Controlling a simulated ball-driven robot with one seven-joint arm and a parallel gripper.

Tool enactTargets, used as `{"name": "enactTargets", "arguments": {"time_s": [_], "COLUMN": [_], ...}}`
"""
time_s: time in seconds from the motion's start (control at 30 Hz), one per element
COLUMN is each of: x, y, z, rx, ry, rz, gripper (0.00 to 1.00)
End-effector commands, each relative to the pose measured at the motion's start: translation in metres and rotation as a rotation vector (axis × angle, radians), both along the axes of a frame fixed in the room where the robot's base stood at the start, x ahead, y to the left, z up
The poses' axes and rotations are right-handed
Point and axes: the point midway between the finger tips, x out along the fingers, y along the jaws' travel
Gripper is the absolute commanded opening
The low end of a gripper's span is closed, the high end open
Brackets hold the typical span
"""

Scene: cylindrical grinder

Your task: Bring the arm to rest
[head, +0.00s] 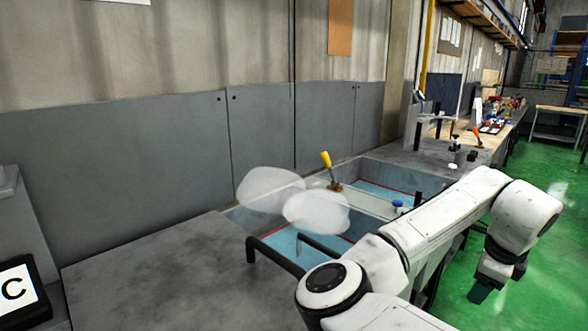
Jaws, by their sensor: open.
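My white arm reaches from the bottom of the head view towards the right, bent at its joints. The arm's end hangs over the green floor at the right. My gripper (480,290) points downward there, small and dark. It is open, and nothing shows in it. The fingers are too small to make out singly. The arm passes in front of part of the bench and does not visibly touch it.
A grey bench (150,270) runs along the wall, with blue-lined basins (372,192), black rails (275,255) and a yellow-handled lever (328,168). Two pale, translucent shapes (318,212) hang over the near basin. Green floor (545,200) lies open at the right.

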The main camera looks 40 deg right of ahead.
Motion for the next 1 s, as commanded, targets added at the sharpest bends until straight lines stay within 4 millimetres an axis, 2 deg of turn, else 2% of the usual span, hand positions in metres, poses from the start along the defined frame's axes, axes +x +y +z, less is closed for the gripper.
{"name": "enactTargets", "arguments": {"time_s": [0.27, 0.57, 0.77, 0.87, 1.0], "x": [-0.004, -0.006, 0.003, 0.013, 0.032], "y": [-0.006, -0.014, -0.012, -0.006, 0.013], "z": [-0.001, -0.002, -0.007, -0.014, -0.033], "rx": [-0.076, -0.214, -0.355, -0.430, -0.509], "ry": [0.054, 0.165, 0.301, 0.387, 0.497], "rz": [0.080, 0.260, 0.514, 0.696, 0.974], "gripper": [0.61, 0.61, 0.61, 0.61, 0.61]}}
